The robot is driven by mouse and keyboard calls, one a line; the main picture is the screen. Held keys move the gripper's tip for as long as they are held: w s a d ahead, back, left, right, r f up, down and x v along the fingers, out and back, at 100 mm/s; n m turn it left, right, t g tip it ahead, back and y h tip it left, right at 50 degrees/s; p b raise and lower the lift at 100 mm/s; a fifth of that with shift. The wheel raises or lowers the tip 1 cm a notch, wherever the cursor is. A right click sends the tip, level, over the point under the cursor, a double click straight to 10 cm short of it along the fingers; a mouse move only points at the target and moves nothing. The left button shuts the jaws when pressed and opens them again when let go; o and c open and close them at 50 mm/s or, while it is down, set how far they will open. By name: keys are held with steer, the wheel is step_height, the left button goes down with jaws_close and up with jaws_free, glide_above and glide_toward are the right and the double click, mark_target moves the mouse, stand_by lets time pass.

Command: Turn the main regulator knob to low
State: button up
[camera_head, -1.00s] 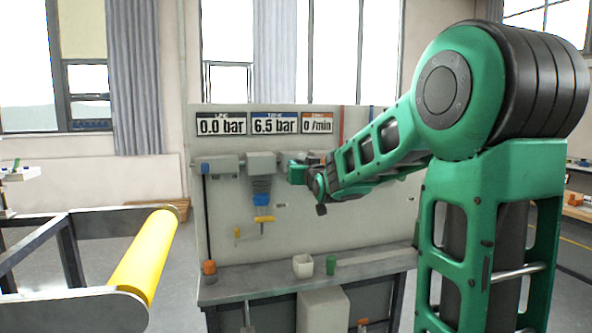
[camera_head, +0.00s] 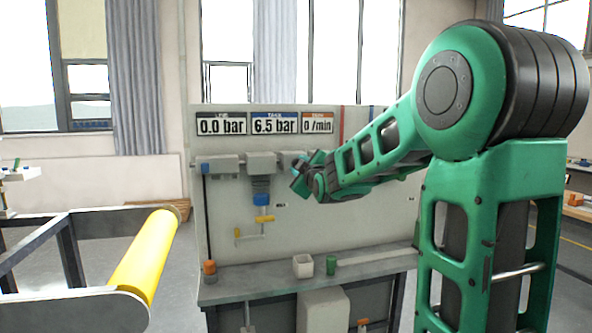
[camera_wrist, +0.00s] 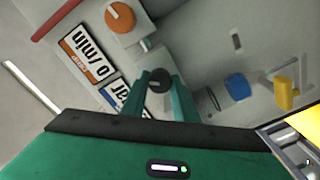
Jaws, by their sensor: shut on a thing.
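In the wrist view a dark round knob (camera_wrist: 158,81) sits between the two teal fingers of my gripper (camera_wrist: 161,88). I take it as the main regulator knob; its low mark cannot be read. The fingers are shut on its sides. In the head view my gripper (camera_head: 301,180) is at the wall panel, just right of a grey unit (camera_head: 262,163), and the gripper and wrist hide the knob there.
An orange knob (camera_wrist: 120,17) on a white block is close by in the wrist view. Displays above read 0.0 bar (camera_head: 221,125), 6.5 bar (camera_head: 273,125) and 0 /min (camera_head: 318,125). A blue part (camera_head: 261,200) and yellow handle (camera_head: 265,219) are lower left. A bench (camera_head: 240,287) is below.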

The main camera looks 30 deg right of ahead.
steer(key=shift+a+f+n, duration=0.1)
steer(key=shift+f+n, duration=0.05)
steer(key=shift+n, duration=1.1)
steer(key=shift+a+f+n, duration=0.1)
steer(key=shift+n, duration=1.2)
steer(key=shift+a+f+n, duration=0.1)
steer(key=shift+f+n, duration=0.05)
steer(key=shift+n, duration=1.1)
steer(key=o, duration=1.1)
steer(key=shift+w, duration=0.1)
steer(key=shift+c, duration=0.2)
steer(key=shift+d+r, duration=0.15)
steer(key=shift+r, duration=0.1)
steer(key=v, duration=1)
steer(key=shift+s, duration=0.35)
steer(key=shift+f, duration=0.1)
